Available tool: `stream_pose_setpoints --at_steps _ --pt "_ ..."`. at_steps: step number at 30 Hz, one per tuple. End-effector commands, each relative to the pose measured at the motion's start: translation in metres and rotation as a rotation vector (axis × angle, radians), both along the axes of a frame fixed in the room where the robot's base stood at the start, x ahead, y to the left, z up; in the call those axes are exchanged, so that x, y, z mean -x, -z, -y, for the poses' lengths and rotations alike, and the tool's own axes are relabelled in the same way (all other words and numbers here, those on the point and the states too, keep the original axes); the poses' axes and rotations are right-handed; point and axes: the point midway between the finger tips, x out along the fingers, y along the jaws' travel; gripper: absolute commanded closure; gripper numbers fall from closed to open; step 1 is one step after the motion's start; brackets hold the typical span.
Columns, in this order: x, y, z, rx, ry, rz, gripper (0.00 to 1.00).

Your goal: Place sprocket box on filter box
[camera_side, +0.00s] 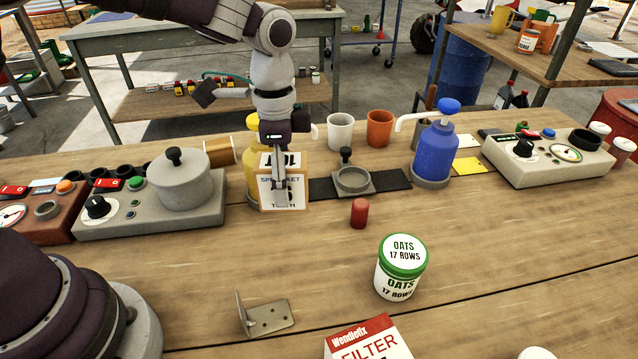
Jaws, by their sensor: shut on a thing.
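The sprocket box (298,192) is a small white and tan box with dark lettering, partly hidden behind my gripper's fingers. My gripper (281,190) points down and is shut on it, in front of a yellow bottle at the back of the bench. I cannot tell exactly how high the box is above the bench. The filter box (368,342) is white and red with "Wendlefix FILTER" on it. It is at the bottom edge of the view, cut off by the frame, well nearer the camera than my gripper.
An oats tub (401,268) and a red cylinder (359,213) stand between the two boxes. A metal bracket (266,315) lies left of the filter box. A blue pump bottle (434,150), cups and control panels (546,158) line the back. The bench's right front is mostly clear.

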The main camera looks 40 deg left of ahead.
Motion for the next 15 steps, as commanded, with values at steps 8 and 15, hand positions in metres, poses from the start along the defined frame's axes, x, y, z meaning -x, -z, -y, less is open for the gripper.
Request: stream_pose_setpoints --at_steps 8,15 --pt "0.077 -0.039 0.054 0.027 0.259 -0.007 0.98" --pt "0.171 -0.055 0.065 0.012 0.551 -0.003 0.98"
